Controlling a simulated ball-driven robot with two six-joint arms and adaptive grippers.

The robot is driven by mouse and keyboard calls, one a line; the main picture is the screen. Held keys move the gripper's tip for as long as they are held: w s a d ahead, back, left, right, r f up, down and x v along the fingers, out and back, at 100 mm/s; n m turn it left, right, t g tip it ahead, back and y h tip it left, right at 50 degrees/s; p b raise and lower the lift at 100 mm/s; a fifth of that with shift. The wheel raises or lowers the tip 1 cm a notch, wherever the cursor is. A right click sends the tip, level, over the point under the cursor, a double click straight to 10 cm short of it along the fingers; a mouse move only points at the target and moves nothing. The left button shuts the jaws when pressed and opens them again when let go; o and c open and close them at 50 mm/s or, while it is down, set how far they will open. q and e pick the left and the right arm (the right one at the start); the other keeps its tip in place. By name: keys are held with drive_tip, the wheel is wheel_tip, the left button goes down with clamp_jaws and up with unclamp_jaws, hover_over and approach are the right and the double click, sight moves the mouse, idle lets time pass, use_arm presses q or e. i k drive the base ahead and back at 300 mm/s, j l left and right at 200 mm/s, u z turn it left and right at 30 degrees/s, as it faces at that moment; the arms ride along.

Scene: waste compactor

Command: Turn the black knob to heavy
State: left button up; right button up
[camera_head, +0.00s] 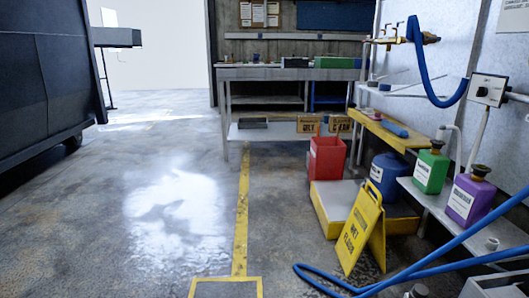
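A pale control box (488,89) is fixed to the wall at the right. It has a small dark round part on its face, too small to tell whether it is the black knob. No marking that reads "heavy" can be made out. A large dark metal container (45,75), perhaps the compactor, stands at the left; no knob shows on its visible side. Neither of my grippers is in view.
A workbench (290,73) stands at the back. A yellow wet-floor sign (362,226), a red bin (327,158), a blue drum (386,174) and a blue hose (440,262) crowd the right. The grey floor (140,200) is free at left and centre.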

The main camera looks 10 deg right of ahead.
sight(482, 91)
drive_tip(key=i+z, duration=0.25)
drive_tip(key=i, duration=0.3)
drive_tip(key=i+z, duration=0.2)
drive_tip(key=i, duration=0.35)
drive_tip(key=i+j+z, duration=0.25)
drive_tip(key=i, duration=0.25)
drive_tip(key=i+j+z, duration=0.25)
drive_tip(key=i, duration=0.3)
